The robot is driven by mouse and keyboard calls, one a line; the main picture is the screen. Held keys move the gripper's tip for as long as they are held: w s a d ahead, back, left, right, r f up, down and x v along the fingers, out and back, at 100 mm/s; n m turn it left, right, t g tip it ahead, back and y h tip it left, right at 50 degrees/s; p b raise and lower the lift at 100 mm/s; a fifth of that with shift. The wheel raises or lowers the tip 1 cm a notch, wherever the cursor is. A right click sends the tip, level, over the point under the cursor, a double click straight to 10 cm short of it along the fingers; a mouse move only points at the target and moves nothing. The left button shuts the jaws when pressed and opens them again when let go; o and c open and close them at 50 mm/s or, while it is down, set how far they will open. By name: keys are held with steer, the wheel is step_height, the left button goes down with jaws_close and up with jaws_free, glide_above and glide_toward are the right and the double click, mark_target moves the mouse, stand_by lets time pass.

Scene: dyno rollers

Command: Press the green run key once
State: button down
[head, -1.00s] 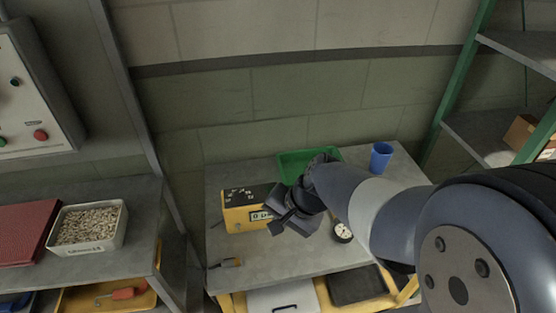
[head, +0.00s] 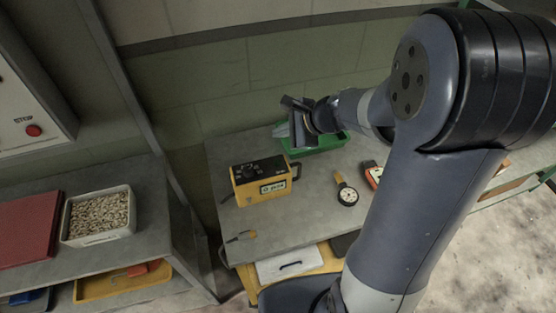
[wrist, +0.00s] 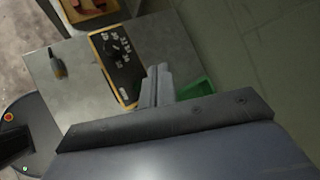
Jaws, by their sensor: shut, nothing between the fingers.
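The green run key is not visible in either current view. A wall control panel (head: 22,85) stands at the left edge of the head view, cut off by the frame, with a red button (head: 33,130) under a STOP label. My gripper (head: 290,103) is raised above the bench near the back, well to the right of the panel. In the wrist view its fingers (wrist: 157,84) are together and empty. The fingers touch nothing that I can see.
A yellow box (head: 262,190) with a dial and display sits on the grey bench (head: 225,155). A bin of pellets (head: 97,215) and a red folder (head: 25,228) lie left.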

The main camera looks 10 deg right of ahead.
steer(key=shift+f, duration=0.15)
steer(key=b, duration=0.8)
glide_above(271, 160)
steer(key=s+d, duration=0.2)
steer(key=d, duration=0.1)
step_height(271, 160, down, 8)
steer(key=shift+a+f, duration=0.1)
steer(key=shift+f, duration=0.15)
steer(key=shift+f, duration=0.1)
stand_by(0.8)
steer(key=shift+f, duration=0.3)
steer(key=shift+f+b, duration=0.4)
steer(key=shift+b, duration=0.3)
stand_by(0.4)
steer(key=shift+r, duration=0.1)
steer(key=shift+r+p, duration=0.65)
steer(key=shift+r, duration=0.05)
